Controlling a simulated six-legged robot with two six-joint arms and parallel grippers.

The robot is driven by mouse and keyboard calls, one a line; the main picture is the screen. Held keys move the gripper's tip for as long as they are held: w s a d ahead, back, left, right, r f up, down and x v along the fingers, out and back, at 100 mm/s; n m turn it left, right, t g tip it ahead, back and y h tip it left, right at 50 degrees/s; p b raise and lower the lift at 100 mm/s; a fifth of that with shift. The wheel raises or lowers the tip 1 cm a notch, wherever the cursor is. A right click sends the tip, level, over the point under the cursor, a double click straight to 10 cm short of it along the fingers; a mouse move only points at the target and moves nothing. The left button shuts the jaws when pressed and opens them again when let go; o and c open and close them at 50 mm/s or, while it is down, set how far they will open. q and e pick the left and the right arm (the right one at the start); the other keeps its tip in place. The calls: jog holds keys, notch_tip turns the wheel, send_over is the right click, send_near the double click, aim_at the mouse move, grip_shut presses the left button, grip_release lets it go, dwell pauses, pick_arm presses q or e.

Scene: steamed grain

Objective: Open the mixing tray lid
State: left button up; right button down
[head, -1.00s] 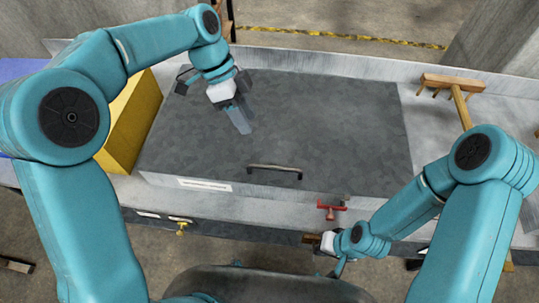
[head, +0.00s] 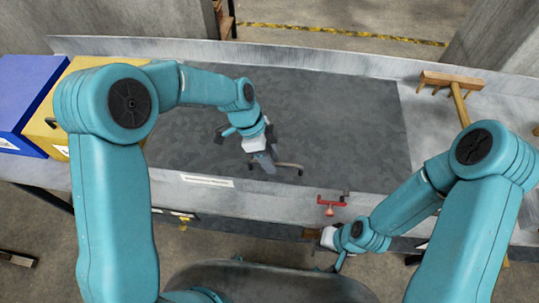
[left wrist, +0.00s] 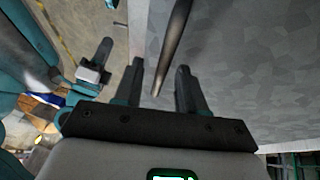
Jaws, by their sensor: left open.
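The mixing tray lid (head: 340,115) is a wide, dark grey mottled panel lying flat and shut across the bench. Its metal bar handle (head: 290,168) is near the front edge, partly hidden by my left gripper (head: 266,166). In the left wrist view, the handle (left wrist: 174,42) runs between the two open fingers of my left gripper (left wrist: 158,80), apart from both as far as I can tell. My right gripper (head: 329,242) is low in front of the bench, below the red valve; its fingers are too small and hidden to read.
A red valve (head: 331,204) sticks out at the bench front. A yellow box (head: 43,130) and a blue box (head: 22,90) stand at the left. A wooden rake (head: 452,82) lies at the right. The lid top is otherwise clear.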

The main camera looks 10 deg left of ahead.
pick_arm(q)
jog(key=shift+w+f, duration=0.15)
jog(key=shift+w, duration=0.1)
grip_shut()
jog(key=shift+s, duration=0.1)
